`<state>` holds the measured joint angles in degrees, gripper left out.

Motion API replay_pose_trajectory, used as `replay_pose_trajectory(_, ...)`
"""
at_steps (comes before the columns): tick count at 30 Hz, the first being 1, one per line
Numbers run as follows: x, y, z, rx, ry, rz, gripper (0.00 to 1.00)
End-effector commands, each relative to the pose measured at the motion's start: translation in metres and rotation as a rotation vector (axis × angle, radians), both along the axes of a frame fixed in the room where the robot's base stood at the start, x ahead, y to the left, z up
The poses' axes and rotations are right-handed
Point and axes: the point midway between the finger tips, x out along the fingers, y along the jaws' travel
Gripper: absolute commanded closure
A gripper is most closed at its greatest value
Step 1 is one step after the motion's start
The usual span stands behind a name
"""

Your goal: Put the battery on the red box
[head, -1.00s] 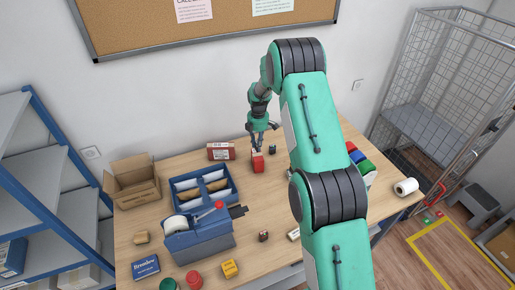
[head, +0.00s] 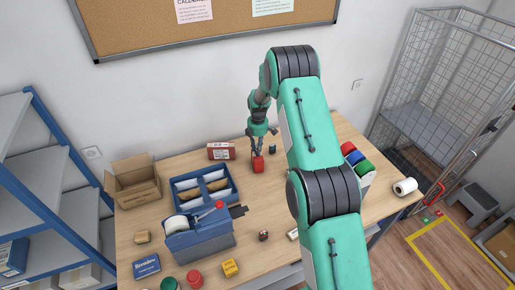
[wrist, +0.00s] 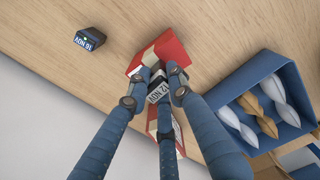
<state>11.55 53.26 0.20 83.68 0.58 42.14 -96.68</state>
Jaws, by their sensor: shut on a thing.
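In the wrist view the red box (wrist: 172,46) lies just beyond my fingertips. My gripper (wrist: 162,76) is shut on the battery (wrist: 158,89), a dark block with a pale printed label. It is over or right at the red box; whether the battery touches the box I cannot tell. In the head view my gripper (head: 257,145) hides the battery.
A similar dark block (wrist: 90,39) stands beside the red box, also in the head view (head: 272,149). A red-and-white box (head: 220,151) is left of my gripper. The blue tray (head: 230,178), a cardboard box (head: 133,182) and a tape dispenser (head: 200,237) stand further left.

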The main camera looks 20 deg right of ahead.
Motion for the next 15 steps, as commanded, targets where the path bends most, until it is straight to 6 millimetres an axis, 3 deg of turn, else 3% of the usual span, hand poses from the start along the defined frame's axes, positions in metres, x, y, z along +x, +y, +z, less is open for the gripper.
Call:
replay_pose_trajectory(13, 0.0004, -0.0001, -0.0044, 0.0, -0.001, 0.0, 1.0)
replay_pose_trajectory(14, 0.0003, -0.0001, -0.0041, 0.0, -0.001, 0.0, 0.76)
replay_pose_trajectory(15, 0.0002, -0.0001, -0.0038, 0.0, -0.001, 0.0, 0.68)
